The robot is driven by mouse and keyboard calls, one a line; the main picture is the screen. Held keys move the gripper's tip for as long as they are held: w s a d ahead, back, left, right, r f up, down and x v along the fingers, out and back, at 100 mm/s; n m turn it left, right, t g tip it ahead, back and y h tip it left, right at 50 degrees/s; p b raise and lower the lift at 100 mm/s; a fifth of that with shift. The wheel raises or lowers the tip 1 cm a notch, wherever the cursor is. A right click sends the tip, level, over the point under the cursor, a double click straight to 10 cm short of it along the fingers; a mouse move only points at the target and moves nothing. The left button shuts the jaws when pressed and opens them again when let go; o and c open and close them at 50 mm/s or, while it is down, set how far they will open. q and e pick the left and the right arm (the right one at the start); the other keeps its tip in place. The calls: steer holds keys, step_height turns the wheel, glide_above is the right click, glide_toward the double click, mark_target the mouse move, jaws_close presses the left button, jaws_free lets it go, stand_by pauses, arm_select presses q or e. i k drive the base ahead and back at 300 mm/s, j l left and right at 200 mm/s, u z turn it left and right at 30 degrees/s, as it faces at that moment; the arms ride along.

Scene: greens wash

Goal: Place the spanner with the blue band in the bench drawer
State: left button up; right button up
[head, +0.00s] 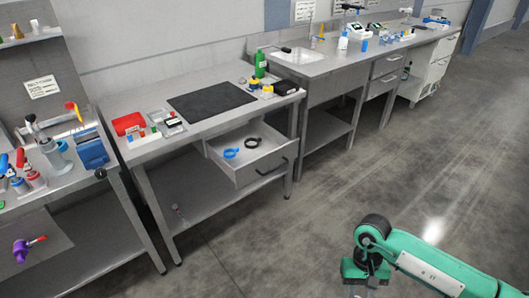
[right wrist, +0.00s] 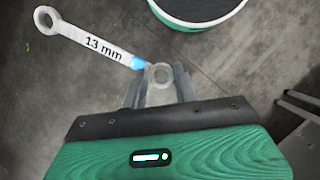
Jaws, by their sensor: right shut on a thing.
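In the right wrist view, the spanner (right wrist: 95,40) is a pale combination tool marked "13 mm" with a blue band near one ring end. My right gripper (right wrist: 158,84) is shut on that banded end, and the shaft points out to the upper left over the floor. In the head view, my right gripper (head: 364,290) is at the bottom edge, mostly cut off, and the spanner cannot be made out there. The bench drawer (head: 262,172) is pulled open under the middle bench, well up and left of my right gripper. My left gripper is not in view.
A blue ring-shaped item (head: 231,153) and a black one (head: 252,142) lie inside the drawer. A dark mat (head: 211,102), red box (head: 129,124) and green bottle (head: 260,64) are on the bench top. Open floor (head: 300,225) lies between my right arm and the drawer.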

mark_target(256, 152)
steer(key=i+j+u, duration=0.1)
steer(key=u, duration=0.35)
steer(key=i+j+u, duration=0.2)
steer(key=u, duration=0.2)
steer(key=i+u, duration=0.15)
steer(key=u, duration=0.3)
steer(key=i+j, duration=0.1)
steer(key=i, duration=0.4)
steer(key=i+j, duration=0.1)
steer(key=i, duration=0.35)
steer(key=i+z, duration=0.05)
